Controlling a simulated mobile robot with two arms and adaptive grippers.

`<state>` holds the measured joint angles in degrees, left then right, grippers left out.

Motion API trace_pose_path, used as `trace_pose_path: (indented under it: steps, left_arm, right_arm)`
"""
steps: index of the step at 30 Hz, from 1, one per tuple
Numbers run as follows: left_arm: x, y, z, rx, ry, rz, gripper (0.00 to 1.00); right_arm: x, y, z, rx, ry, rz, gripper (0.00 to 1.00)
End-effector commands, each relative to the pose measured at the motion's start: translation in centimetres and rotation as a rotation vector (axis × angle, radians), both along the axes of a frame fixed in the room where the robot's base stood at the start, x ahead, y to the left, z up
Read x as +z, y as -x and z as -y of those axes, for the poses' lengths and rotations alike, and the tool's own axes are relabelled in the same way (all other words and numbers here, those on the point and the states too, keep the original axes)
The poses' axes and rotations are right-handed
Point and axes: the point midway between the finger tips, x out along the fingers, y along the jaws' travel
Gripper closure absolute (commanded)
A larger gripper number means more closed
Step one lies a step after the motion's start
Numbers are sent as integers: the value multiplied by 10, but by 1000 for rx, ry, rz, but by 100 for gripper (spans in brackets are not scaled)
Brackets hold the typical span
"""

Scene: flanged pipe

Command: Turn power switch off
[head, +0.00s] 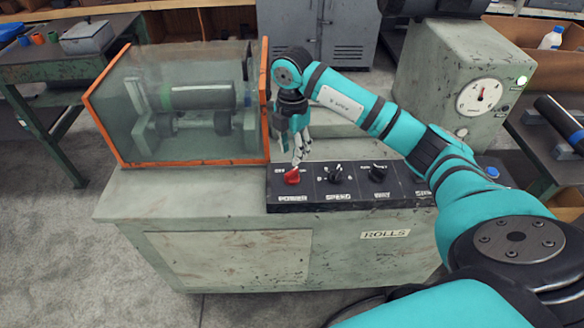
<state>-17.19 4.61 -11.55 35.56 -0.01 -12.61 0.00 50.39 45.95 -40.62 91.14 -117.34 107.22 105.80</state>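The red power switch (292,176) sits at the left end of the black control panel (322,205), above the label POWER. My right gripper (298,158) points down just above and behind the red switch. Its fingertips are very close to the knob; whether they touch it, I cannot tell. The fingers look close together, but their gap is too small to judge. My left gripper is not in view.
Black knobs for speed (336,175) and another setting (379,173) stand right of the switch. An orange-framed clear guard (180,105) covers the rolls at left. A gauge housing (455,85) with a green light stands at right.

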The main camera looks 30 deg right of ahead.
Motion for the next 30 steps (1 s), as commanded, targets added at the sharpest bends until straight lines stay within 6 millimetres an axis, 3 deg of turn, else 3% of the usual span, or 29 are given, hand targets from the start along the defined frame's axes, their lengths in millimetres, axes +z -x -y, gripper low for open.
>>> trace_pose_path:
  steps: [3, 10, 15, 23, 30]
  left_arm:
    - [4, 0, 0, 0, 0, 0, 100]
    - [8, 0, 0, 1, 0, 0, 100]
    - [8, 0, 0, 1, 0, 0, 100]
    - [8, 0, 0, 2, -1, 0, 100]
    - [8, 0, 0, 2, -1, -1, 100]
  right_arm:
    - [-27, 1, 0, -1, -1, -5, 65]
    - [-62, 1, -1, 0, -2, -4, 65]
    - [-74, 0, 0, 0, -1, -1, 65]
    - [-76, 0, 0, 1, -1, 0, 65]
    - [-75, 0, 0, 1, -1, 0, 93]
